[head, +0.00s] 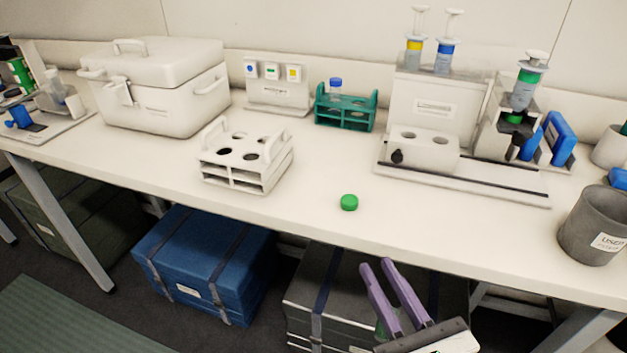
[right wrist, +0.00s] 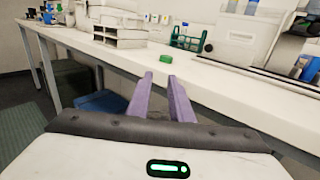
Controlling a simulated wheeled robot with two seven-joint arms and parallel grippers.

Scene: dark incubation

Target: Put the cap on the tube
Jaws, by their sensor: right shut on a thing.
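A green cap (head: 349,202) lies on the white table near its front edge; it also shows in the right wrist view (right wrist: 194,58). My right gripper (head: 376,266) is below and in front of the table edge, with its purple fingers pointing up and toward the table. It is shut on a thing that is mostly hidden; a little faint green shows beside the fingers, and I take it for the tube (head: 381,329). In the right wrist view the held thing cannot be made out. The cap is apart from the gripper. My left gripper is not in view.
A white rack (head: 246,181) with empty holes stands left of the cap. A teal rack (head: 345,119) holds a blue-capped tube (head: 335,87). A white station (head: 424,150) stands right, with a grey bin (head: 592,226) beyond. The table around the cap is clear.

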